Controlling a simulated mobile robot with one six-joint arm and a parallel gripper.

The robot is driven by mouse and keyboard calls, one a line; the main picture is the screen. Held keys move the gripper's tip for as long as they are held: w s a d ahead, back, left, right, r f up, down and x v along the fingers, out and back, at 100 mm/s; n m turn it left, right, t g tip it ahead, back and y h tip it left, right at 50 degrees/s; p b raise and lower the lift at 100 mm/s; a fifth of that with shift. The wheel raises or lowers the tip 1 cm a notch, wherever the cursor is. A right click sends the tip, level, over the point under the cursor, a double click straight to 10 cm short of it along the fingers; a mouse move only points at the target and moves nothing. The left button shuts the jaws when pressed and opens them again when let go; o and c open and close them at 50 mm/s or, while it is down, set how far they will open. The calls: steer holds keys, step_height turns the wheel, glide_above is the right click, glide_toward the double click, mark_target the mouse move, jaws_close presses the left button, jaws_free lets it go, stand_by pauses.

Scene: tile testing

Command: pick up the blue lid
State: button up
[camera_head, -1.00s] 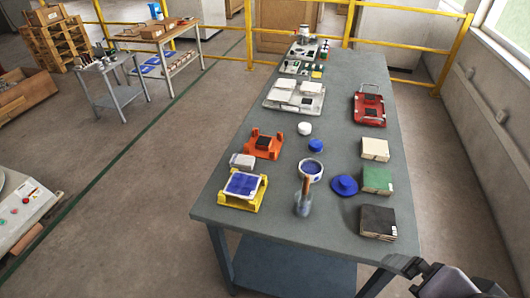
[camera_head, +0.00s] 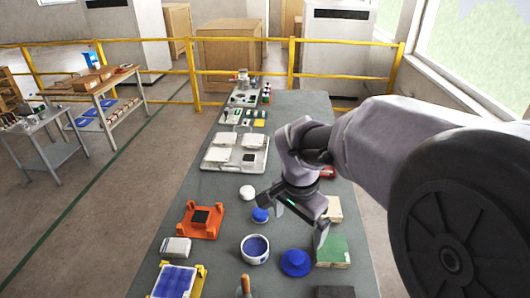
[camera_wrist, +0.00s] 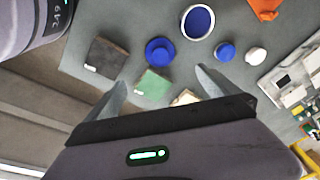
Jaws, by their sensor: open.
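The blue lid (camera_head: 296,262) is a round, flat blue disc with a raised middle, lying on the grey table right of a white bowl with blue inside (camera_head: 255,249). In the wrist view the lid (camera_wrist: 160,52) lies beyond the fingertips, between a dark block and the bowl. A smaller round blue piece (camera_head: 260,215) sits behind the bowl; it also shows in the wrist view (camera_wrist: 225,51). My gripper (camera_head: 292,219) is open and empty above the table, its fingers pointing down and apart. In the wrist view the gripper (camera_wrist: 160,80) has nothing between its fingers.
A green block (camera_head: 333,252) stands close right of the lid, with a cream block (camera_head: 333,208) behind. An orange fixture (camera_head: 201,220), a white round piece (camera_head: 247,192) and a white tray (camera_head: 236,153) stand to the left and back. My arm hides the table's right side.

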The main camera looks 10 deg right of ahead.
step_height(320, 180, down, 3)
steer(key=w, duration=0.2)
steer(key=b, duration=0.5)
glide_above(296, 258)
steer(key=shift+m+g+h, duration=0.3)
steer(key=shift+m, duration=0.1)
steer(key=f, duration=1.1)
steer(key=shift+a, duration=0.2)
step_height(296, 258, down, 6)
steer(key=b, duration=0.2)
steer(key=shift+d+f+b, duration=0.1)
steer(key=shift+d+b, duration=0.05)
steer(key=shift+b, duration=0.2)
steer(key=shift+s, duration=0.1)
steer(key=shift+c, duration=0.7)
steer(key=c, duration=1.1)
